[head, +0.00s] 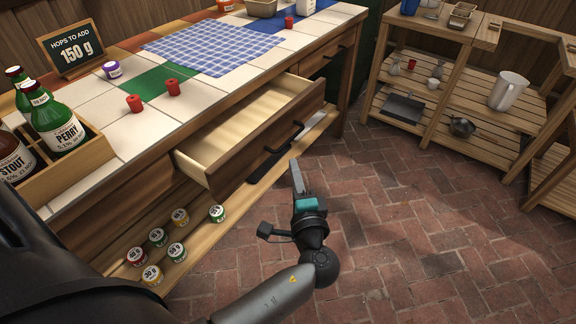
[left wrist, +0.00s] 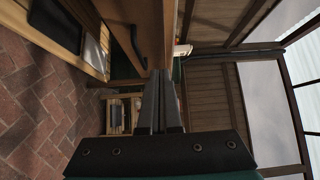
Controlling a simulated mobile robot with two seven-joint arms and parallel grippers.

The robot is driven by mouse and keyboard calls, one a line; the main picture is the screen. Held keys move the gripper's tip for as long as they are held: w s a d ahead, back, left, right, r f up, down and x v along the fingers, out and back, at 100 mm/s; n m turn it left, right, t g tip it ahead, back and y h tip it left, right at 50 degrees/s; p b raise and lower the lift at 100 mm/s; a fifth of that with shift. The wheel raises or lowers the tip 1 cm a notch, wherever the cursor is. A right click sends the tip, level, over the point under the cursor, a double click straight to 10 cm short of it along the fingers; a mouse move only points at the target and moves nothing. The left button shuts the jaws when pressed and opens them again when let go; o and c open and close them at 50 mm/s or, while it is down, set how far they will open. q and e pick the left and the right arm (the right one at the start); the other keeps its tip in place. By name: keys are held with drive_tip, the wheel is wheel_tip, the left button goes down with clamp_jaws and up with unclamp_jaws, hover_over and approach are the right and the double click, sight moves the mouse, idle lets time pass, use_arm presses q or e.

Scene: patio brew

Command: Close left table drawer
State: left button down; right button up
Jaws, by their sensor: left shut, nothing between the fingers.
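The left table drawer (head: 250,118) is pulled well out of the tiled table, and its pale wooden inside is empty. Its front panel with a dark handle (head: 284,137) faces the brick floor. In the left wrist view the wooden drawer front (left wrist: 147,22) is close above the fingers. My left gripper (head: 296,164) is shut and empty, in front of the drawer near the handle. It shows in the left wrist view too (left wrist: 160,75). I cannot tell whether its tips touch the drawer. My right gripper is not in view.
The right drawer (head: 328,57) looks shut. Several small labelled tins (head: 157,236) stand on the table's lower shelf. A bottle crate (head: 83,161), red cups and a checked cloth (head: 214,47) are on top. Wooden shelves (head: 460,85) stand at the back right. The brick floor (head: 430,220) is clear.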

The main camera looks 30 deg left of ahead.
use_arm(q)
drive_tip(key=b+x, duration=0.2)
drive_tip(key=x, duration=0.7)
drive_tip(key=shift+a+f, duration=0.1)
drive_tip(key=shift+a+b, duration=0.35)
drive_tip(key=shift+a, duration=1.35)
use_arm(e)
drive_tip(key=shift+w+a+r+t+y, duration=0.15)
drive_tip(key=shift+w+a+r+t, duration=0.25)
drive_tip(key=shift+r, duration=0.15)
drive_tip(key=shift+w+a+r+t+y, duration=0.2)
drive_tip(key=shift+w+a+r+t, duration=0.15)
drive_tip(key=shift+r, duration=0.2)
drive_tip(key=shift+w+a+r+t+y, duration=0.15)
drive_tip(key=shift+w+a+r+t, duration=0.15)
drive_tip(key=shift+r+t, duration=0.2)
